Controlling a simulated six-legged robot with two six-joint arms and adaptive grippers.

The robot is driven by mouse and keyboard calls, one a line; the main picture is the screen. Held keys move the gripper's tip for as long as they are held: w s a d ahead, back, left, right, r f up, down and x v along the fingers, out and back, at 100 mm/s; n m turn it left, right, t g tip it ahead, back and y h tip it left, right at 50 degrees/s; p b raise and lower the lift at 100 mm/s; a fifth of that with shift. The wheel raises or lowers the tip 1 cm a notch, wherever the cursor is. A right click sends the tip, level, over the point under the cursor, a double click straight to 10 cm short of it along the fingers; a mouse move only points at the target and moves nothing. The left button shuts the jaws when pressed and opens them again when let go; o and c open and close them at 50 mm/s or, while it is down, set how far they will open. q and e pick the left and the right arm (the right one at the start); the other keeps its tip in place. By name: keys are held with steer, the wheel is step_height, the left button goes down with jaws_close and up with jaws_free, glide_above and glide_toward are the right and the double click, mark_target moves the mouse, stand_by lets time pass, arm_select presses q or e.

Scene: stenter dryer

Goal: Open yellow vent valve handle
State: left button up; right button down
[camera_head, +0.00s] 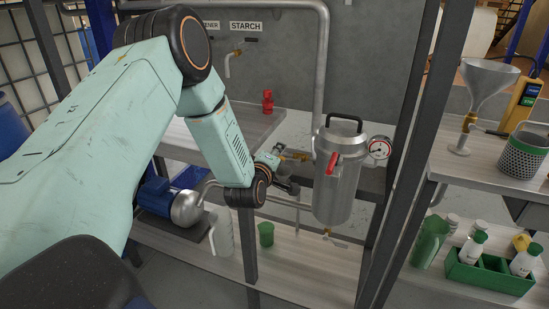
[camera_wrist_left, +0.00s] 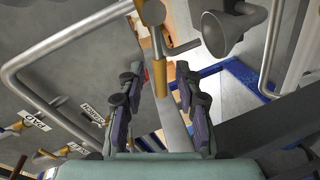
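The yellow vent valve handle (camera_wrist_left: 160,78) shows in the left wrist view as a brass-yellow bar at the end of a grey pipe. It lies between my left gripper's fingers (camera_wrist_left: 159,90), which are spread with gaps on both sides. In the head view my left gripper (camera_head: 277,160) is small and partly hidden by its own wrist, beside a yellow-brass fitting (camera_head: 293,154) left of the steel vessel. I cannot tell whether a finger touches the handle. My right gripper is in neither view.
The steel vessel (camera_head: 338,185) has a red handle and a gauge (camera_head: 379,147). A red object (camera_head: 267,100) stands on the bench behind. A dark post (camera_head: 405,150) stands right of the vessel. A grey pipe (camera_wrist_left: 35,55) and a grey cone (camera_wrist_left: 228,32) are close in the wrist view.

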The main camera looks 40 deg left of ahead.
arm_select(q)
steer(key=v, duration=1.2)
stand_by(0.3)
steer(key=s+d+f+m+g+h, duration=0.2)
steer(key=s+d+f+m+g, duration=0.3)
steer(key=f, duration=0.3)
steer(key=s+d+f+m+g+h, duration=0.3)
steer(key=s+d+f+m, duration=0.3)
steer(key=s+f+m, duration=0.15)
steer(key=s+d+f+m+g, duration=0.1)
steer(key=s+f+m+g, duration=0.1)
steer(key=s, duration=0.8)
steer(key=s+d+f+m+g, duration=0.2)
steer(key=s+f+g, duration=0.3)
steer(key=s, duration=0.5)
step_height(320, 180, down, 2)
steer(key=shift+s+d+m, duration=0.25)
steer(key=shift+d+m, duration=0.1)
